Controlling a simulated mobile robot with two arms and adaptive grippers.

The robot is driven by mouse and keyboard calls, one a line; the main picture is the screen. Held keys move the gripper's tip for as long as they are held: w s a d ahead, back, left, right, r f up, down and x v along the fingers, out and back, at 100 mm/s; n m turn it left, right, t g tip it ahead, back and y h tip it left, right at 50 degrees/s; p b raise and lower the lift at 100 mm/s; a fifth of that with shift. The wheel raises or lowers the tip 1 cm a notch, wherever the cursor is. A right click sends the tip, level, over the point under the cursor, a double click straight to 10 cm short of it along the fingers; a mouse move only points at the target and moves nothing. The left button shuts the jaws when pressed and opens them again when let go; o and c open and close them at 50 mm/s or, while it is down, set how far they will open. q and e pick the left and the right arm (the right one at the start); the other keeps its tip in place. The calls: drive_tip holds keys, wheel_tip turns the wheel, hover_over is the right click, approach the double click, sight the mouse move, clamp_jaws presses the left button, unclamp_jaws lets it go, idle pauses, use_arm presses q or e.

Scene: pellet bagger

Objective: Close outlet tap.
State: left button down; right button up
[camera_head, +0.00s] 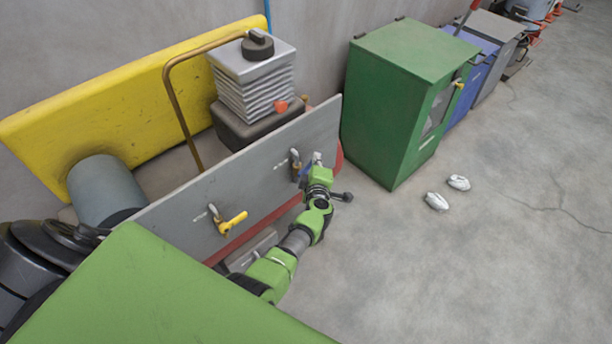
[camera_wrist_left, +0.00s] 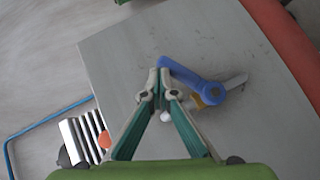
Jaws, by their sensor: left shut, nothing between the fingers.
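A grey panel (camera_head: 255,178) carries a tap with a yellow handle (camera_head: 232,222) and, farther right, a tap with a blue handle (camera_head: 304,171). Which one is the outlet tap cannot be read from the small labels. My left gripper (camera_head: 316,160) is at the blue-handled tap and partly hides it. In the left wrist view the blue handle (camera_wrist_left: 195,83) has its free end right beside the closed fingertips (camera_wrist_left: 160,75); whether they touch cannot be told. The left fingers are shut and empty. My right gripper does not show.
Behind the panel stand a grey bellows unit (camera_head: 255,85), a bent brass pipe (camera_head: 172,100) and a yellow board (camera_head: 110,95). A green cabinet (camera_head: 395,95) stands just right of the panel. Two white objects (camera_head: 437,201) lie on the otherwise clear floor at right.

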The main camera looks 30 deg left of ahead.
use_arm(q)
drive_tip(key=shift+w+d+f+b, duration=0.15)
drive_tip(key=shift+w+f+b, duration=0.35)
drive_tip(key=shift+f+b, duration=0.1)
drive_tip(key=shift+w+d+f+b, duration=0.15)
drive_tip(key=shift+w+f+b, duration=0.3)
drive_tip(key=shift+w+b, duration=0.1)
drive_tip(key=shift+f, duration=0.1)
